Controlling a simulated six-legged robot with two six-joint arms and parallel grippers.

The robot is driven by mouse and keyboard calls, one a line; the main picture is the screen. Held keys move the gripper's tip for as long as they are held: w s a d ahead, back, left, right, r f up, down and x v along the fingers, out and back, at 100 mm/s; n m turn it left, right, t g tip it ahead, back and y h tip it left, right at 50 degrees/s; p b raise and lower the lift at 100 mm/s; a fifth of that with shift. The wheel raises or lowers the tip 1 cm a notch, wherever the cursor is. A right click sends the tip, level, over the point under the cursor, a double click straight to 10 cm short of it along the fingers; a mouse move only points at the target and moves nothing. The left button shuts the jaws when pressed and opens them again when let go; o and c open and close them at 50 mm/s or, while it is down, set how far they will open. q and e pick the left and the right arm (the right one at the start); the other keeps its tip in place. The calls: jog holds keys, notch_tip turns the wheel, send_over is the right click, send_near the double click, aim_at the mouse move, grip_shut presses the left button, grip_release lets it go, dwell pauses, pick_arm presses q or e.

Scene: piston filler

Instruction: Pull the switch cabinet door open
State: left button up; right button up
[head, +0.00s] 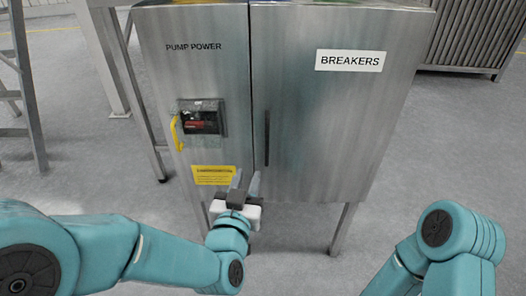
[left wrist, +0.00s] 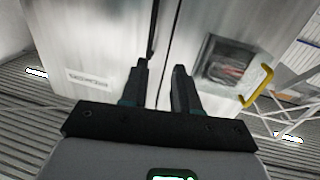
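The steel switch cabinet has a wide right door (head: 330,115) marked BREAKERS, with a slim black vertical handle (head: 267,138) near its left edge. In the left wrist view, the door (left wrist: 100,50) is on the left and a dark upright strip, apparently the handle (left wrist: 153,35), lies just beyond the fingertips. My left gripper (head: 246,176) is in front of the cabinet's lower part, below the handle in the head view. Its fingers also show in the left wrist view (left wrist: 160,66), apart with nothing between them. The door looks closed. My right gripper is out of view.
The narrow PUMP POWER panel (head: 200,80) on the left carries a dark switch window (head: 201,119) with a yellow lever (head: 176,132). A ladder-like frame (head: 25,95) stands at left. Grey floor (head: 430,130) is clear to the right.

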aim_at(266, 140)
pick_arm(q)
jog(key=w+d, duration=0.1)
jog(key=w, duration=0.4)
jog(key=w+d+b, duration=0.1)
jog(key=w+d, duration=0.1)
jog(key=w, duration=0.3)
jog(key=w+d, duration=0.1)
jog(key=w, duration=0.4)
jog(key=shift+w+d+f, duration=0.15)
jog(key=shift+w+f, duration=0.05)
jog(key=shift+f, duration=0.05)
grip_shut()
